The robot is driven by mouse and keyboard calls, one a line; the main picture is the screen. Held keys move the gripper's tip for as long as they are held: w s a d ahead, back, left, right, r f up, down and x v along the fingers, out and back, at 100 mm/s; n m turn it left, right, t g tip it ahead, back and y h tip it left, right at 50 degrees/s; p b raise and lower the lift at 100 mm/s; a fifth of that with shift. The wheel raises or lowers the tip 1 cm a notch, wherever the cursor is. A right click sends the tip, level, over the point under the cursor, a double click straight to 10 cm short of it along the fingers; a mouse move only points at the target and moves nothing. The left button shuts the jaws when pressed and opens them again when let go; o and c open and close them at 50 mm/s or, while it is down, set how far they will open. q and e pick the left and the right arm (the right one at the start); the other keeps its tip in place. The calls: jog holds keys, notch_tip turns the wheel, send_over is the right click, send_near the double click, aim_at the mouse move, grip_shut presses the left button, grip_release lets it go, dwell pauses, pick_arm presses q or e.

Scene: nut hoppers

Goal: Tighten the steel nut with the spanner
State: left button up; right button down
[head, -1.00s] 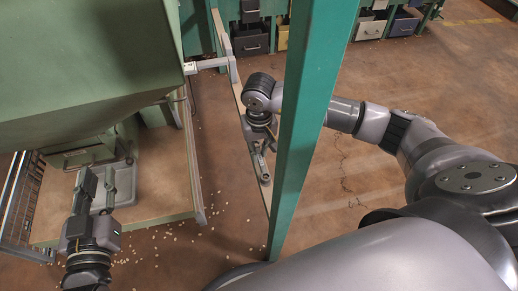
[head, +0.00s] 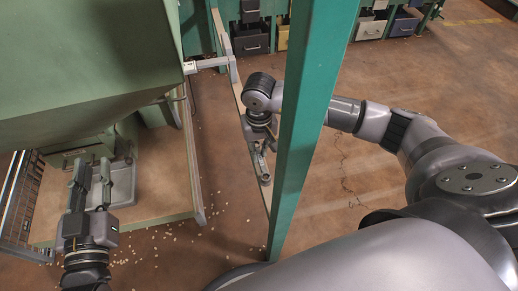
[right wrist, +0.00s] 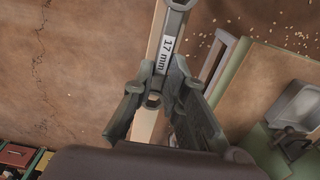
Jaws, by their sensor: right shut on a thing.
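My right gripper (right wrist: 155,84) is shut on a grey metal spanner (right wrist: 166,48) marked "17 mm"; the spanner's far end reaches the top edge of the right wrist view. In the head view, my right gripper (head: 258,143) and the spanner (head: 265,170) are beside the long pale beam, left of the green post. I cannot make out the steel nut in either view. My left gripper (head: 92,170) is open at the lower left, in front of the green hopper, with its fingers over or near a grey tray (head: 124,184); whether it touches the tray is unclear.
A green hopper (head: 90,60) fills the upper left. A green post (head: 305,120) stands close to my right arm. The pale beam (head: 226,45) runs beside my right gripper. Small pale pieces lie scattered on the brown floor. Several coloured bins stand at the back.

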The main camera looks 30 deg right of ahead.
pick_arm(q)
jog(key=shift+s+d+r+t+h+b, duration=0.1)
jog(key=shift+r+t+h+b, duration=0.1)
jog(key=shift+r+t, duration=0.5)
jog(key=shift+s+d+r+t+h+b, duration=0.15)
jog(key=shift+r+t, duration=0.2)
jog(key=shift+r, duration=0.6)
jog(key=shift+s+d+r+t+h+b, duration=0.1)
jog(key=shift+r+t+b, duration=0.1)
jog(key=shift+r+t, duration=0.5)
pick_arm(e)
jog(key=shift+f, duration=0.55)
dwell(1.8)
pick_arm(q)
jog(key=shift+r, duration=0.35)
dwell(0.5)
